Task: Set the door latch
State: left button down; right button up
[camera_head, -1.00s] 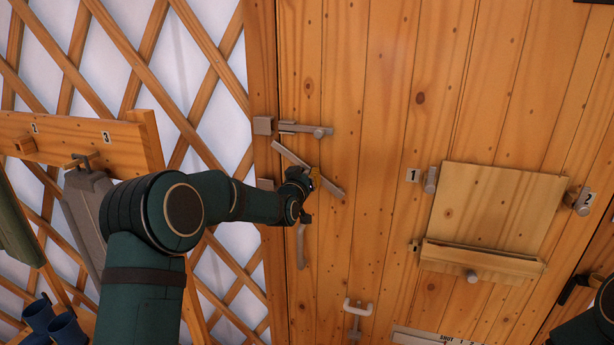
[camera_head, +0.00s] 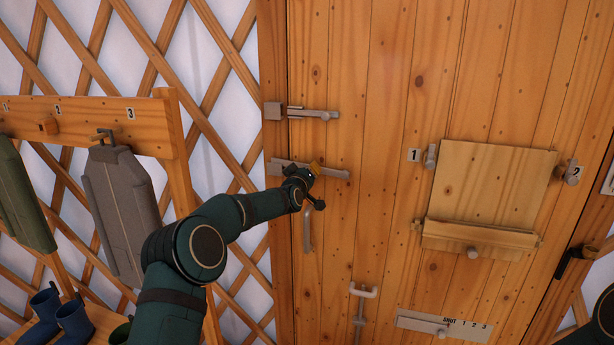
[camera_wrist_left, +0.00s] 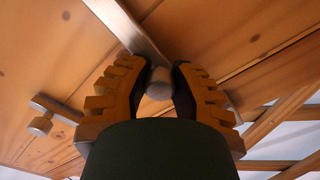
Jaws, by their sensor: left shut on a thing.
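The door latch (camera_head: 331,173) is a flat grey bar on the left part of the plank door. It lies almost level, with its left end over the door's left edge by the frame. My left gripper (camera_head: 311,178) is shut on the latch, at its round knob. In the left wrist view the yellow ribbed fingers (camera_wrist_left: 159,90) sit on either side of the grey knob (camera_wrist_left: 159,83), and the latch bar (camera_wrist_left: 128,25) runs up and left behind it. The gripper hides part of the bar, and whether its left end sits in the keeper is unclear. My right gripper is out of view.
A sliding bolt (camera_head: 313,114) is above the latch; a door handle (camera_head: 307,230) hangs just below. A wooden flap (camera_head: 493,190) is at right, and a slider plate (camera_head: 440,326) is low. A rack with a grey coat (camera_head: 122,205) stands left.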

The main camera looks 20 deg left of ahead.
pick_arm(q)
jog(key=shift+f+n, duration=0.25)
jog(key=shift+n, duration=0.05)
jog(key=shift+w+f+n+b, duration=0.1)
jog(key=shift+f+n+b, duration=0.2)
jog(key=shift+b, duration=0.2)
jog(key=c, duration=0.8)
grip_release()
jog(key=shift+o, duration=0.2)
jog(key=s, duration=1.2)
jog(key=shift+a, duration=0.25)
